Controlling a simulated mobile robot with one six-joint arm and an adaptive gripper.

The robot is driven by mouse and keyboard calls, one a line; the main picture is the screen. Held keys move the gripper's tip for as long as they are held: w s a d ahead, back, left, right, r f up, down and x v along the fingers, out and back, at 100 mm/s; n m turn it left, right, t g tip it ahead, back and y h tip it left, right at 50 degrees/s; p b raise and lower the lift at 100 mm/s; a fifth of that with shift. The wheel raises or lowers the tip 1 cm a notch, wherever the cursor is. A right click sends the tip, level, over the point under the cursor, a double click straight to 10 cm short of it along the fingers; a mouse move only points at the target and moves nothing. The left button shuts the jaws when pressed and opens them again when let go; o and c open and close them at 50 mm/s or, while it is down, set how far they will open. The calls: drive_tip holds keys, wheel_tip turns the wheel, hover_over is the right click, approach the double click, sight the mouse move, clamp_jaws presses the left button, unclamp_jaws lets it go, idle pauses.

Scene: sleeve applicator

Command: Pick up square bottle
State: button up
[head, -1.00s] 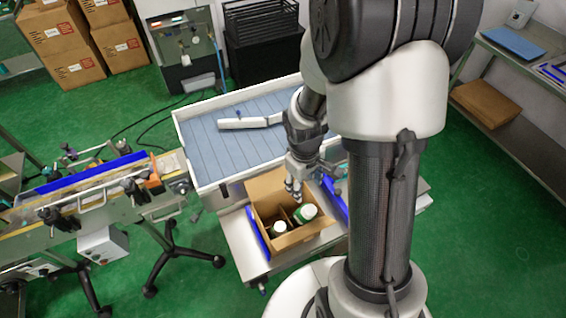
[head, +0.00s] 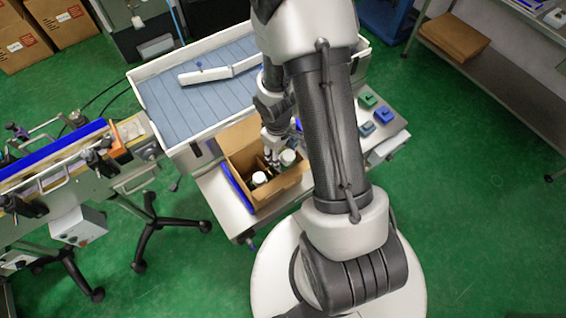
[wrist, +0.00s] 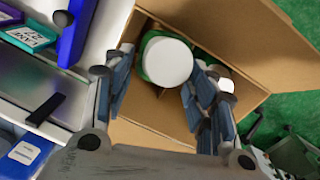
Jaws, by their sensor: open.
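An open cardboard box (head: 292,183) holds two white-capped bottles. The green bottle (head: 288,157) stands at the right in the head view. The other bottle (head: 259,178) stands at the left, nearer the camera. My gripper (head: 273,158) points down into the box, beside the green bottle in this view. In the wrist view, my gripper (wrist: 156,80) is open, with its fingers to either side of the green bottle's white cap (wrist: 167,62). The second bottle's cap (wrist: 226,85) is partly hidden behind the right finger. Which bottle is square I cannot tell.
The box flap (wrist: 225,35) lies close to my fingers. A blue slatted conveyor with white walls (head: 140,77) stands behind the box. Green and blue blocks (head: 367,100) lie on the table at right. A labelling machine (head: 60,170) is at left.

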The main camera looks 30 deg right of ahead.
wheel_tip(320, 180, down, 4)
drive_tip(key=shift+s+d+f+b, duration=0.1)
drive_tip(key=shift+d+b, duration=0.05)
drive_tip(key=shift+b, duration=0.95)
drive_tip(key=shift+c, duration=0.3)
drive_tip(key=c, duration=1)
drive_tip(key=shift+r, duration=0.2)
